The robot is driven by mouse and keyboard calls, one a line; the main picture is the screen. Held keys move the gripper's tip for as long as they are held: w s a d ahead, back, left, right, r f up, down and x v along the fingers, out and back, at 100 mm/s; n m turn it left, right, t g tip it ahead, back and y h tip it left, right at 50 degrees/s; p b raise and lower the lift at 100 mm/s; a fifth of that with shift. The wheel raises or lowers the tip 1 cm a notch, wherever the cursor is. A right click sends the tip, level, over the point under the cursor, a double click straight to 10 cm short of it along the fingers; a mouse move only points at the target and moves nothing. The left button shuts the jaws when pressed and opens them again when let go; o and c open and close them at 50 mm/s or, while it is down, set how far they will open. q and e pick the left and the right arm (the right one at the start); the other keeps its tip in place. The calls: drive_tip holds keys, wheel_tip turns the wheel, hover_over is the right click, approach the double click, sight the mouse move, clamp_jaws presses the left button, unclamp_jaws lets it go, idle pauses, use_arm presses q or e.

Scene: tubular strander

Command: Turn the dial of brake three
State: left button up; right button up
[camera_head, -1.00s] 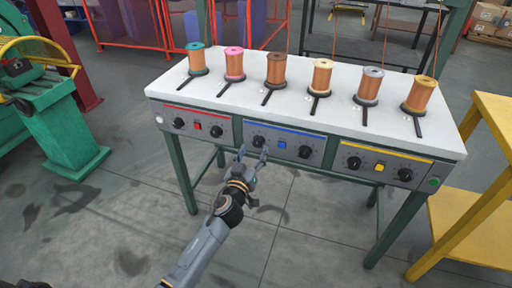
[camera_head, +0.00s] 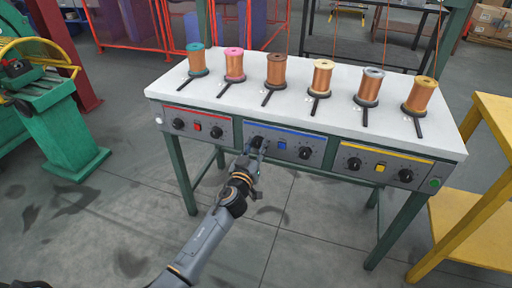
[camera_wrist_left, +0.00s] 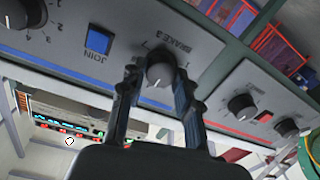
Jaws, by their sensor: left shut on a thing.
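The brake three dial is a dark round knob (camera_wrist_left: 160,72) on the grey blue-striped panel, with a BRAKE 3 label beside it in the left wrist view. In the head view it is at the left end of the middle panel (camera_head: 282,131), largely covered by my gripper. My left gripper (camera_head: 257,145) reaches up to it from below. In the left wrist view its two fingers (camera_wrist_left: 157,80) stand on either side of the knob, shut on it. My right gripper does not show.
A blue JOIN button (camera_wrist_left: 97,41) and another dial (camera_head: 305,152) are on the same panel. Red-striped and yellow-striped panels flank it. Several copper spools stand on the white tabletop (camera_head: 300,103). A yellow table (camera_head: 468,215) stands at right; floor before the bench is clear.

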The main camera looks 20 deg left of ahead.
use_arm(q)
drive_tip(key=shift+m, duration=0.4)
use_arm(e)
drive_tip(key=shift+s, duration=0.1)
use_arm(q)
drive_tip(key=m+b, duration=0.1)
drive_tip(key=m, duration=0.1)
drive_tip(key=shift+m, duration=0.4)
drive_tip(key=m+b, duration=0.1)
drive_tip(key=m, duration=0.2)
drive_tip(key=shift+d+f+m, duration=0.1)
drive_tip(key=shift+m, duration=0.3)
drive_tip(key=m, duration=0.4)
drive_tip(key=shift+m+h, duration=0.3)
drive_tip(key=shift+h, duration=0.1)
drive_tip(key=m, duration=0.2)
drive_tip(key=shift+m+t+b, duration=0.3)
drive_tip(key=shift+m, duration=0.7)
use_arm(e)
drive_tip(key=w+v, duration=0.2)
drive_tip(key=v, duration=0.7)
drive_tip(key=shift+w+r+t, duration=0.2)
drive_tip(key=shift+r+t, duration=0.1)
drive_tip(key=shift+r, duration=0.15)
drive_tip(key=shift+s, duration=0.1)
